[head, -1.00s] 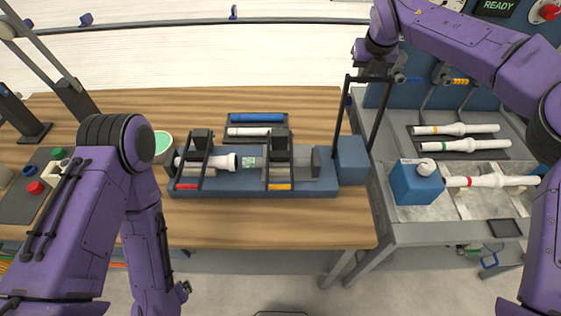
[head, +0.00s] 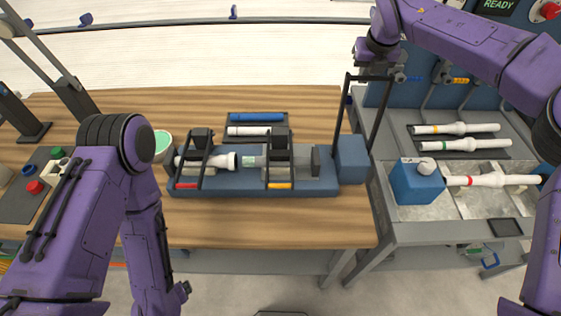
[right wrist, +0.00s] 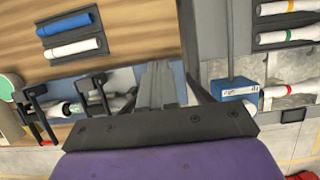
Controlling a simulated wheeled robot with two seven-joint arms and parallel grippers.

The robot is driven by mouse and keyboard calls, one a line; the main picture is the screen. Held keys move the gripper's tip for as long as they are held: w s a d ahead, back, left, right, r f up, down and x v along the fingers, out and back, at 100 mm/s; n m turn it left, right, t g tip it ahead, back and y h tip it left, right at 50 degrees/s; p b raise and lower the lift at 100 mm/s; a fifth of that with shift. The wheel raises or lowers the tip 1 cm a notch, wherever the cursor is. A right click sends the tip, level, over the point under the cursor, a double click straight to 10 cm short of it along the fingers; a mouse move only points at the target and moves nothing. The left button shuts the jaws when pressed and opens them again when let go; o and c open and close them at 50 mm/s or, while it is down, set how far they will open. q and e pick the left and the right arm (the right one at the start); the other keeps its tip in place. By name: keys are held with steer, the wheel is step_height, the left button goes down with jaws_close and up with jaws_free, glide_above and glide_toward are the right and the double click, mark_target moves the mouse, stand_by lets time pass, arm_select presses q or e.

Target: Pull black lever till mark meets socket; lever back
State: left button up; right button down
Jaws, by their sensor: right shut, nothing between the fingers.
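A blue fixture (head: 215,190) stands on the wooden table. In it, a white socket pipe (head: 222,161) lies on the left and a pale pipe with a greenish mark (head: 251,161) on the right. The mark is close to the socket mouth; any small gap is hard to judge. The black lever (head: 343,112) rises upright from the blue block at the fixture's right end, with a crossbar on top. My right gripper (head: 376,68) is shut and empty at the crossbar; contact is unclear. My left arm (head: 75,220) is in the foreground; its gripper is not visible.
Black clamps with red (head: 187,186) and yellow (head: 279,186) tabs span the fixture. A tray with blue (head: 256,117) and white tubes lies behind it. At right, a bench holds white pipes (head: 458,128) and a blue box (head: 416,184). The table front is clear.

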steer(key=s+b, duration=0.2)
steer(key=s, duration=0.1)
steer(key=s+b, duration=0.2)
steer(key=shift+s+d+r, duration=0.1)
steer(key=shift+s+r, duration=0.1)
steer(key=shift+r, duration=0.05)
stand_by(0.3)
steer(key=s+b, duration=0.3)
steer(key=s, duration=0.1)
steer(key=shift+s+f, duration=0.15)
steer(key=shift+s, duration=0.1)
stand_by(0.4)
